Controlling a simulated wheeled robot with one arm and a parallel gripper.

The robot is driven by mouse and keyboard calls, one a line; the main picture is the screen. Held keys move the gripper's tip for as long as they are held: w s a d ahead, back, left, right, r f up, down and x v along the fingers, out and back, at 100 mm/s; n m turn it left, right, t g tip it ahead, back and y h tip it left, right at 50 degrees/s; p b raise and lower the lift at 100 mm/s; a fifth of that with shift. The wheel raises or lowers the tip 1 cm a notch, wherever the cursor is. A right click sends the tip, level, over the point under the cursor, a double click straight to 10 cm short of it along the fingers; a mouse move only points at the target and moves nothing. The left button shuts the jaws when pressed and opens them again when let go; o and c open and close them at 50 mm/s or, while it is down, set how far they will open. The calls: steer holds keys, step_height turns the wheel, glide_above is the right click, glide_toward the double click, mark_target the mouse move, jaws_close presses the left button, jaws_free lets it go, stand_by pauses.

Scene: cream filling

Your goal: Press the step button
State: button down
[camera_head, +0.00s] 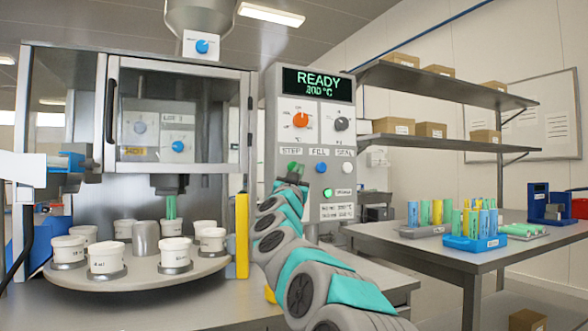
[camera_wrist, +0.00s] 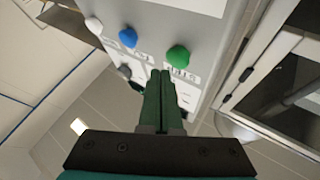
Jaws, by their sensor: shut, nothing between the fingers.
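The step button is the green knob (camera_head: 293,167) under the STEP label on the grey control panel (camera_head: 270,115). It also shows in the wrist view (camera_wrist: 178,57), where the panel appears turned over. My gripper (camera_wrist: 160,74) is shut and empty, its dark green fingers together. The fingertips are very near the step button, a little to its left in the wrist view. I cannot tell whether they touch it. In the head view, my gripper (camera_head: 291,182) is just below the button and my arm covers part of the panel's lower left.
A blue button (camera_head: 321,168) and a white button (camera_head: 348,168) sit beside the step button; a smaller green one (camera_head: 327,192) is below. The turntable (camera_head: 140,283) with several white cups stands at left. A side table (camera_head: 478,256) holds coloured tubes at right.

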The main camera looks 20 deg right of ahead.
steer(key=s, duration=0.4)
steer(key=shift+s, duration=0.35)
steer(key=shift+s+d, duration=0.1)
steer(key=shift+s, duration=0.05)
stand_by(0.4)
